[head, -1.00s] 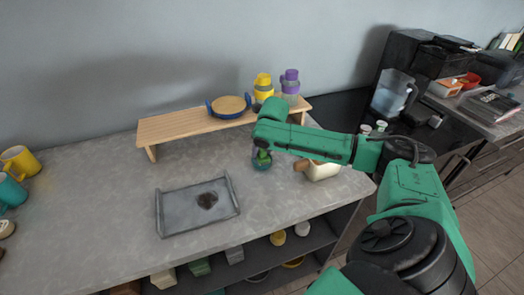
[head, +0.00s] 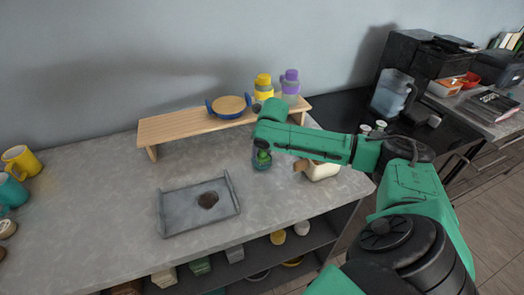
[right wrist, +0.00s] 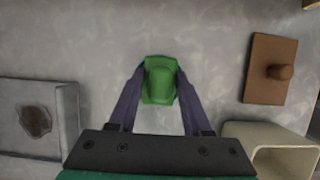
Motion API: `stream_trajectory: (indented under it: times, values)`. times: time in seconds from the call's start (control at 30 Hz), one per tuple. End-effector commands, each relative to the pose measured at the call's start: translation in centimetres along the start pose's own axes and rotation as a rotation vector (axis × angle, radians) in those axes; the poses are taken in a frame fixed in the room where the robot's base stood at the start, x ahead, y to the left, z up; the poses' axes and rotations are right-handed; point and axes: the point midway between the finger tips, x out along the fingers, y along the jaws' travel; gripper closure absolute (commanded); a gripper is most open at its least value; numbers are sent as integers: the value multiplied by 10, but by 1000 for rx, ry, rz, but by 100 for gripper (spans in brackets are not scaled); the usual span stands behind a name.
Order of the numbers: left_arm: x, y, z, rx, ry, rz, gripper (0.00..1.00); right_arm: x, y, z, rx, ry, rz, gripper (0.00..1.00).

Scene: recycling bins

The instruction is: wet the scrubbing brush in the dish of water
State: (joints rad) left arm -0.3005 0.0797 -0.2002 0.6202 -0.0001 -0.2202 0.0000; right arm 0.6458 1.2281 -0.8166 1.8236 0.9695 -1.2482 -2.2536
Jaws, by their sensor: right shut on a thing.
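My right gripper (head: 262,150) is over the counter, to the right of the grey tray. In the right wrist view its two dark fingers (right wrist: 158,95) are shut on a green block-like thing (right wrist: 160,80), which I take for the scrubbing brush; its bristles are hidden. The green also shows in the head view (head: 263,157). I cannot tell whether it touches the counter. A cream open container (head: 323,171) stands to its right, also in the right wrist view (right wrist: 270,146); its contents are hidden. I see no water for certain. My left gripper is not in view.
The grey tray (head: 172,222) holds a dark brown patch (head: 208,200). A brown square lid with a knob (right wrist: 266,88) lies near the cream container. A wooden riser (head: 180,127) behind carries a blue pan (head: 230,106) and two bottles. The counter's left middle is clear.

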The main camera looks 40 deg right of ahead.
Motion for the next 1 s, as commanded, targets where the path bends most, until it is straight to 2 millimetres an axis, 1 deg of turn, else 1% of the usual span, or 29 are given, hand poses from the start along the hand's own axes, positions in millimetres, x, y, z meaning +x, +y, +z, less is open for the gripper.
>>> stream_trajectory:
  times: [1.0]
  values:
    - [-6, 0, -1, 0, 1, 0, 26, 2, 0, -2, -1, 4, 0, 95]
